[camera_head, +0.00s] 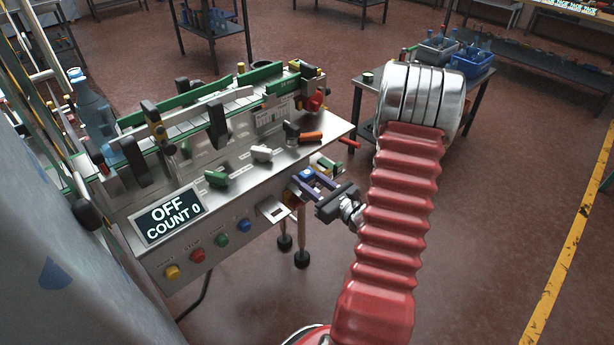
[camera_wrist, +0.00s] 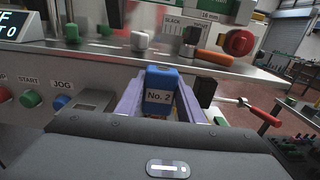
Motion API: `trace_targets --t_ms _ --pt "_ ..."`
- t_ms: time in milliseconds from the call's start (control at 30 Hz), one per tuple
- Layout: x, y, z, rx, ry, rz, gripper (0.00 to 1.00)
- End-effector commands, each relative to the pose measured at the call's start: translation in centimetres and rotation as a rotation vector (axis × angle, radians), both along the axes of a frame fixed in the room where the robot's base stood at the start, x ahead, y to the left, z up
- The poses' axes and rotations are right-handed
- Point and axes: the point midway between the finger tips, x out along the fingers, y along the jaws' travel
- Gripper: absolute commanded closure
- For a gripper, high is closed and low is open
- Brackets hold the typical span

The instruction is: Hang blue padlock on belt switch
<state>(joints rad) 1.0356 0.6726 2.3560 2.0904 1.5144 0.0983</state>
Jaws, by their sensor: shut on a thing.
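My gripper (camera_head: 312,183) has purple fingers and is shut on a blue padlock (camera_wrist: 160,92) marked "No. 2". The padlock's body stands between the fingers in the wrist view; its shackle is not clear. In the head view the padlock (camera_head: 306,174) is a small blue patch at the fingertips, close to the machine's front panel. A red and yellow part (camera_head: 294,199) shows just behind the fingers on the panel; it may be the belt switch, but it is mostly hidden and I cannot tell whether the padlock touches it.
The steel machine front carries a display (camera_head: 170,216) reading OFF, COUNT 0, and several coloured buttons. A bracket (camera_head: 275,211) juts out left of my gripper. A red-handled lever (camera_wrist: 262,115) sticks out to its right. A table with blue bins (camera_head: 472,65) stands behind.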

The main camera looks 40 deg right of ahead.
Motion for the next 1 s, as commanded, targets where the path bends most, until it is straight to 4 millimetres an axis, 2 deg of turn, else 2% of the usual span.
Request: trace_targets --t_ms 267,1000 --pt "-0.05 -0.06 -0.79 0.0 0.0 -0.002 0.96" --pt "-0.05 -0.07 -1.02 -0.001 0.0 -0.002 0.96"
